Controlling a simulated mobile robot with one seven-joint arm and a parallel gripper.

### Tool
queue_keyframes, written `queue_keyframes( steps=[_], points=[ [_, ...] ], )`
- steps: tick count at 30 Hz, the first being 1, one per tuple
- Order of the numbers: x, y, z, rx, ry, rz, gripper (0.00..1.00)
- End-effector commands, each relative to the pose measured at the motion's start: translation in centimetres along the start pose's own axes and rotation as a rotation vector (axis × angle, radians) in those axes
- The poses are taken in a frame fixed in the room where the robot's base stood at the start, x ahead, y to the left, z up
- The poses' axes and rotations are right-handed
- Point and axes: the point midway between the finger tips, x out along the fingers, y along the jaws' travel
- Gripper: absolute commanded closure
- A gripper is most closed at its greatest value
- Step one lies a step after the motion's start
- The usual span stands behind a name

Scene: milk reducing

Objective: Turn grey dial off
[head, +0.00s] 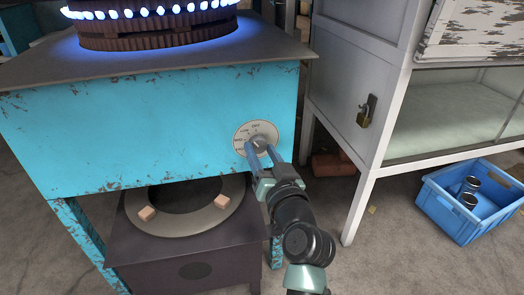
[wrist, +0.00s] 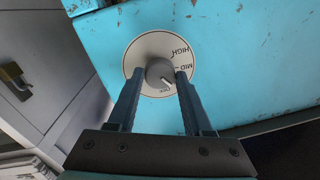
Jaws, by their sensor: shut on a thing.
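The grey dial (head: 258,141) sits on a round pale plate on the front of the turquoise stove (head: 150,130). In the wrist view the grey knob (wrist: 158,70) is at the centre of the plate, with HIGH, MID and OFF lettering seen upside down. A short white mark on the knob points to the lower right, close to the OFF lettering. My gripper (head: 259,147) is shut on the knob, with one blue finger on each side, as the wrist view also shows (wrist: 160,74). A ring of blue flame (head: 150,12) burns on the burner above.
A lower dark stand with a ring-shaped top (head: 225,205) is under the stove. A grey cabinet (head: 350,60) with a padlock (head: 366,111) stands to the right. A blue crate (head: 445,215) holding cans is on the floor at the far right.

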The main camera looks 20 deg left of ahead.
Motion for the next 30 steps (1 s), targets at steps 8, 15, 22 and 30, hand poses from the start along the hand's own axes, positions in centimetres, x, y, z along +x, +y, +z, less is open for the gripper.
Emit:
queue_keyframes(
  steps=[8, 15, 22, 30],
  points=[
    [-0.01, -0.1, 0.01, 0.216, 0.012, -0.003, 1.0],
    [0.0, -0.11, 0.03, 0.4, 0.025, -0.006, 1.0],
    [-0.02, -0.08, 0.09, 0.529, 0.035, -0.008, 1.0],
    [-0.02, -0.08, 0.17, 0.599, 0.04, -0.009, 1.0]
  ],
)
